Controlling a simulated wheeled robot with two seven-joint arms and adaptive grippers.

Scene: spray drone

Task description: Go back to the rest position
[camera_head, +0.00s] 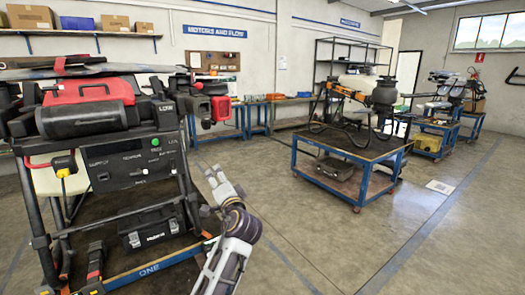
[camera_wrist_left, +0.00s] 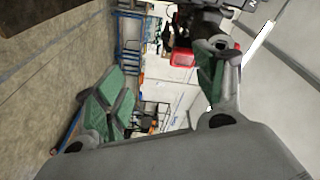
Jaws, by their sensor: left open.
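My left gripper (camera_head: 220,183) is low in the middle of the head view, to the right of the black equipment stand (camera_head: 135,172). Its arm rises from the bottom edge. In the left wrist view, the two green-padded fingers of the left gripper (camera_wrist_left: 160,72) are spread wide, with nothing between them. The left gripper looks apart from the stand in the head view. My right gripper is in neither view.
A red and black machine (camera_head: 90,103) sits on the stand at left. A black case (camera_head: 150,228) lies on its lower shelf. A blue-framed cart (camera_head: 355,180) stands at centre right. Open concrete floor (camera_head: 300,235) lies between them.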

